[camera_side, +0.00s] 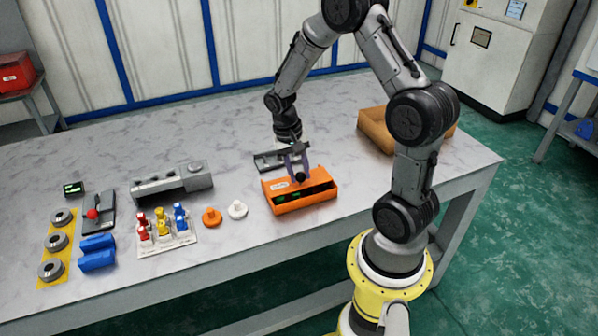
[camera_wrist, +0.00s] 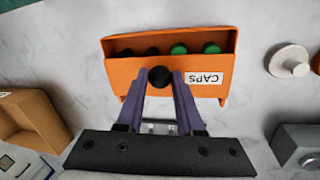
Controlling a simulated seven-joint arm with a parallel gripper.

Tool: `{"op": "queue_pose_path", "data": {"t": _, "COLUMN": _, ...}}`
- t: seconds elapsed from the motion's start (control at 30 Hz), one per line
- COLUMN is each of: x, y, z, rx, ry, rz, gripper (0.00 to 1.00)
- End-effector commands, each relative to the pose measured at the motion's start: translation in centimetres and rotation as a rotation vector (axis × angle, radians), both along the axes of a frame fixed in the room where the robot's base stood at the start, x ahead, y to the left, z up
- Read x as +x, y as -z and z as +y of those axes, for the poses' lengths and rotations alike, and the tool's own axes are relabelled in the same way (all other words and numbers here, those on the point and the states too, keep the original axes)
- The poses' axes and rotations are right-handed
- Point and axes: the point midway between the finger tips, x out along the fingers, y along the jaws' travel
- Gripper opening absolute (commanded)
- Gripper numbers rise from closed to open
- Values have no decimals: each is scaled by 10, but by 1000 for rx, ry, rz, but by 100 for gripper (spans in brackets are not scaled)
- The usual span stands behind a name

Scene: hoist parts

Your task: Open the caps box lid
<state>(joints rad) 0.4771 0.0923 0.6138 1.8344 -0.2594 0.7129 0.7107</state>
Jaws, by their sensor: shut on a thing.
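The orange caps box (camera_side: 312,203) stands on the table in front of my arm. Its orange lid (camera_side: 284,184) carries a white label that reads CAPS in the wrist view (camera_wrist: 204,79). A round black knob (camera_wrist: 160,77) sits on the lid. My gripper (camera_side: 299,174) is shut on this knob, with one purple finger on each side. The lid leaves a long strip of the box uncovered. Green caps (camera_wrist: 179,49) and dark caps show in that opening. The part of the lid under the fingers is hidden.
An orange plug (camera_side: 211,217) and a white plug (camera_side: 237,209) stand left of the box. A grey hoist block (camera_side: 172,182) lies farther left. A brown open bin (camera_side: 376,127) stands behind at the right. The table right of the box is clear.

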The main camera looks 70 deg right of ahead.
Motion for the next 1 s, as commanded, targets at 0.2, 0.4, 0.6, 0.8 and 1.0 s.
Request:
{"op": "queue_pose_path", "data": {"t": 0.2, "x": 1, "y": -1, "z": 0, "rx": -1, "ry": 0, "rz": -2, "gripper": 0}}
{"op": "queue_pose_path", "data": {"t": 0.4, "x": 1, "y": -1, "z": -1, "rx": -1, "ry": 0, "rz": -2, "gripper": 0}}
{"op": "queue_pose_path", "data": {"t": 0.6, "x": 1, "y": -1, "z": -1, "rx": -2, "ry": -1, "rz": -2, "gripper": 0}}
{"op": "queue_pose_path", "data": {"t": 0.8, "x": 1, "y": -1, "z": -1, "rx": -2, "ry": 0, "rz": -3, "gripper": 0}}
{"op": "queue_pose_path", "data": {"t": 1.0, "x": 14, "y": -1, "z": -14, "rx": -3, "ry": 1, "rz": -3, "gripper": 0}}
